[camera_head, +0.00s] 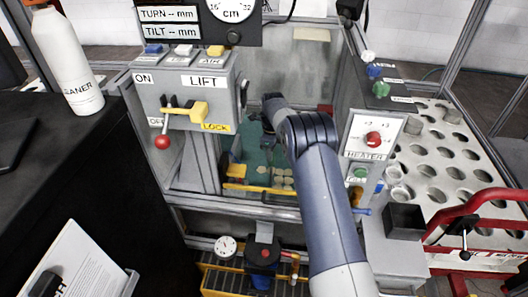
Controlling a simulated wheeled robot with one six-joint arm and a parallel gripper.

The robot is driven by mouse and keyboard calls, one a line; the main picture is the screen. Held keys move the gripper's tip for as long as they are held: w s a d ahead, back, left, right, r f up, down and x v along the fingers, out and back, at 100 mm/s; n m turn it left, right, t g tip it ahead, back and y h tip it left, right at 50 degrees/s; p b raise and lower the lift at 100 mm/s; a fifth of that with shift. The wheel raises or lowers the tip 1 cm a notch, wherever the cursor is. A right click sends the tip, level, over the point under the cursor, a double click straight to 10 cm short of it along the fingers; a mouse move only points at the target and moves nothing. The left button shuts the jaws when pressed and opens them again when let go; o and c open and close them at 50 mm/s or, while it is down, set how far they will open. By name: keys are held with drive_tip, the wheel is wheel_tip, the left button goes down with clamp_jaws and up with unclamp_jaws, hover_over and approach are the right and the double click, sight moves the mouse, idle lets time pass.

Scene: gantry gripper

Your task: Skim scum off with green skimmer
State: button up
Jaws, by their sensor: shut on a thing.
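My arm reaches into the frame-walled bay in the middle, and my gripper (267,140) points down there, small, dark and partly hidden by the wrist. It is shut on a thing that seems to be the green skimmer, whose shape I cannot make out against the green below. Under it lies a green surface (254,158), seemingly the bath. I cannot tell whether the held thing touches the surface.
A yellow bar (250,188) runs along the bay's near edge. The LIFT panel (190,100) with a red-knobbed lever stands left, the HEATER panel (372,135) right. A perforated plate (445,165) and red rail (480,205) lie further right. A white bottle (68,60) stands on the black counter.

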drive_tip(key=s+d+b, duration=0.1)
drive_tip(key=s+d, duration=0.1)
drive_tip(key=d, duration=0.7)
wheel_tip(320, 180, up, 16)
drive_tip(key=p, duration=1)
drive_tip(key=shift+d+p, duration=0.2)
drive_tip(key=shift+p, duration=0.2)
drive_tip(key=shift+w+a, duration=0.1)
